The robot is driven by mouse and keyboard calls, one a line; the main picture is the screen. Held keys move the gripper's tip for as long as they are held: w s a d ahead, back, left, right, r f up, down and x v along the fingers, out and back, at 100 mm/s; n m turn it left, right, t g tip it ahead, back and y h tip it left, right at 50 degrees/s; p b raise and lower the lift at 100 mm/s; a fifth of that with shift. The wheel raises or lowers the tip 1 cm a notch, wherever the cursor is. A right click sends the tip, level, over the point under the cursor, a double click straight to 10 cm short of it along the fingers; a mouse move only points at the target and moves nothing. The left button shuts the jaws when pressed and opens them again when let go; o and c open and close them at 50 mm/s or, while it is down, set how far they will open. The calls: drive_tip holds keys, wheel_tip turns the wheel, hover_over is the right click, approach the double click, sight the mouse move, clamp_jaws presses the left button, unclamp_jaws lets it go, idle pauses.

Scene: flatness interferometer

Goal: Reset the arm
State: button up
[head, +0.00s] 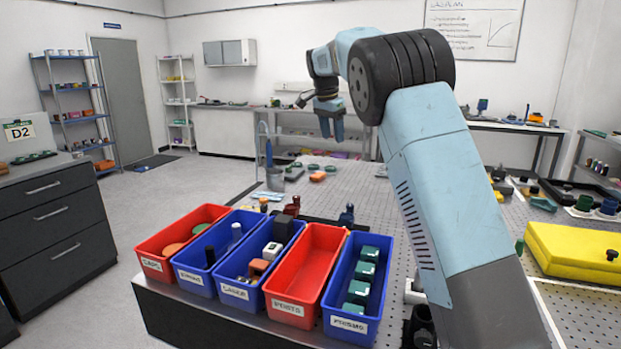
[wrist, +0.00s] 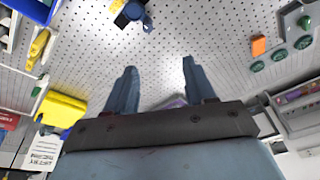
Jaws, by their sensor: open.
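My gripper (head: 331,124) hangs at the end of my light-blue arm, above the far part of the perforated table (head: 382,205) in the head view. In the wrist view my gripper (wrist: 163,90) shows two blue-grey fingers spread apart with nothing between them. The perforated tabletop (wrist: 165,50) lies beyond the fingers, and they look clear of it. My arm rises from the lower right, bends at the top and reaches away to the left.
A row of red and blue bins stands at the table's near left; one red bin (head: 306,262) looks empty. A yellow case (head: 575,258) lies at the right. A dark blue part (wrist: 130,14) stands on the table. Cabinets (head: 55,222) stand at the left, with open floor beyond.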

drive_tip(key=s+d+r+n+y, duration=0.1)
drive_tip(key=s+d+r+n, duration=0.1)
drive_tip(key=s+d, duration=0.45)
drive_tip(key=s+d+r+n+t, duration=0.1)
drive_tip(key=s+d+r, duration=0.15)
drive_tip(key=s, duration=0.75)
drive_tip(key=s+d+r+n+y, duration=0.1)
drive_tip(key=s+d+n, duration=0.1)
drive_tip(key=s+d, duration=0.5)
drive_tip(key=s+f+n+t, duration=0.1)
drive_tip(key=s+f, duration=0.3)
drive_tip(key=s, duration=0.5)
drive_tip(key=s+f+n, duration=0.2)
drive_tip(key=s+f, duration=0.1)
drive_tip(key=s, duration=0.6)
drive_tip(key=s+d+f+n+t, duration=0.1)
drive_tip(key=s+f, duration=0.3)
drive_tip(key=s, duration=0.5)
drive_tip(key=shift+f+n+t, duration=0.3)
drive_tip(key=shift+f+n, duration=0.05)
drive_tip(key=shift+n, duration=0.45)
